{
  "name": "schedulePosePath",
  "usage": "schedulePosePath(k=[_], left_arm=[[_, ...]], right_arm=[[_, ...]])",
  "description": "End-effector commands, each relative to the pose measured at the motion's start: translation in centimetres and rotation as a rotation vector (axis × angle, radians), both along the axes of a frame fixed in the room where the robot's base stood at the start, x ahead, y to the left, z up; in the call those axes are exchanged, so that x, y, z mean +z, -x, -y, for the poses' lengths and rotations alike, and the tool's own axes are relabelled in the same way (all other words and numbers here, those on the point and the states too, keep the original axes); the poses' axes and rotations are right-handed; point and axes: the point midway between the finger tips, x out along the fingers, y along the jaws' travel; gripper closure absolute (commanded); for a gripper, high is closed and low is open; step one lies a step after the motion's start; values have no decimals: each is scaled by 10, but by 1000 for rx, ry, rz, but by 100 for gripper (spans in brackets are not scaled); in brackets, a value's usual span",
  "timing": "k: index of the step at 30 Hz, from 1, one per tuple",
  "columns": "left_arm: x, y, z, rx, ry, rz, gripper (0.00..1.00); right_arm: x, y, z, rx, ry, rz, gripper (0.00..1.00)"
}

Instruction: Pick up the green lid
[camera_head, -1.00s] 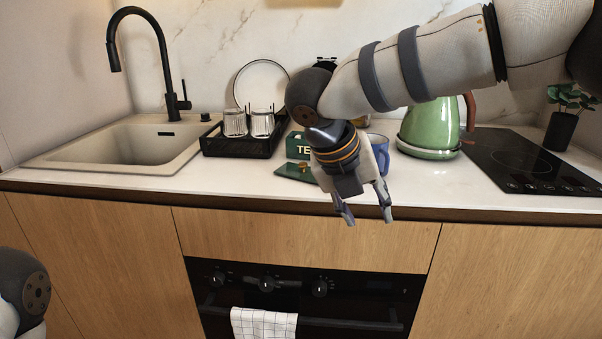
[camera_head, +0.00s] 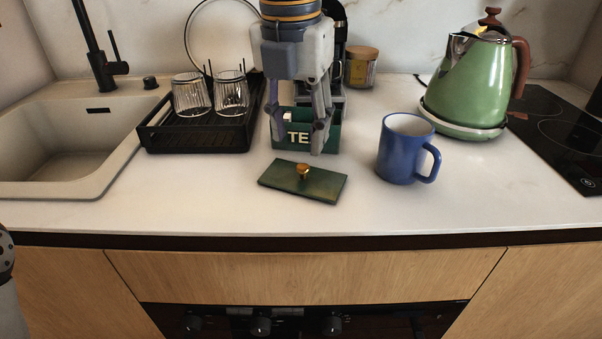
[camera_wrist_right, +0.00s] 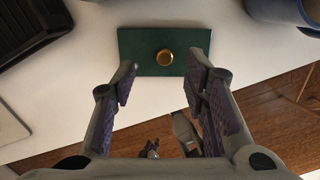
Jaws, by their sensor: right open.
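The green lid (camera_head: 318,184) lies flat on the white counter in front of the green tea box (camera_head: 330,137). It has a small round gold knob (camera_head: 303,170) in its middle. My right gripper (camera_head: 297,146) points down, open and empty, above the lid and apart from it. In the head view its fingers cover part of the tea box. In the right wrist view the lid (camera_wrist_right: 140,56) and knob (camera_wrist_right: 165,57) show just beyond the fingertips, with the knob between the two fingers (camera_wrist_right: 165,66).
A blue mug (camera_head: 397,150) stands right of the lid. A black rack (camera_head: 205,135) with two glasses is at the left, beside the sink (camera_head: 60,150). A green kettle (camera_head: 467,85) stands at the back right. The counter in front of the lid is clear.

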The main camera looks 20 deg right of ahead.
Motion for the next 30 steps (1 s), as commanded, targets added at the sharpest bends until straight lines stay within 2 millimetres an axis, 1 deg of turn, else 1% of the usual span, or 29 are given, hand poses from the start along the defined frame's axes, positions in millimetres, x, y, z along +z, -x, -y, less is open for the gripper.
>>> schedulePosePath(k=[2,6,9,12,17,20,21,22,23,30], left_arm=[[-1,0,0,0,0,0,73],[0,-1,0,0,0,3,73],[-2,1,0,0,0,-6,73],[-3,2,0,0,0,-7,73],[-2,1,0,0,0,-6,73],[-2,1,0,0,0,-6,73],[-2,1,0,0,0,-6,73],[-2,1,0,0,0,-6,73],[-2,1,0,0,0,-6,73],[-2,2,0,0,0,-6,73]], right_arm=[[-9,1,1,1,1,-1,59],[-36,8,5,3,1,-2,59],[-53,6,5,1,0,-2,59],[-58,5,6,1,0,1,59],[-57,5,6,1,0,4,59],[-57,5,6,1,0,4,80],[-57,5,6,1,0,4,89],[-57,5,6,1,0,4,95],[-57,5,6,1,0,3,100],[-57,5,6,1,0,3,100]])
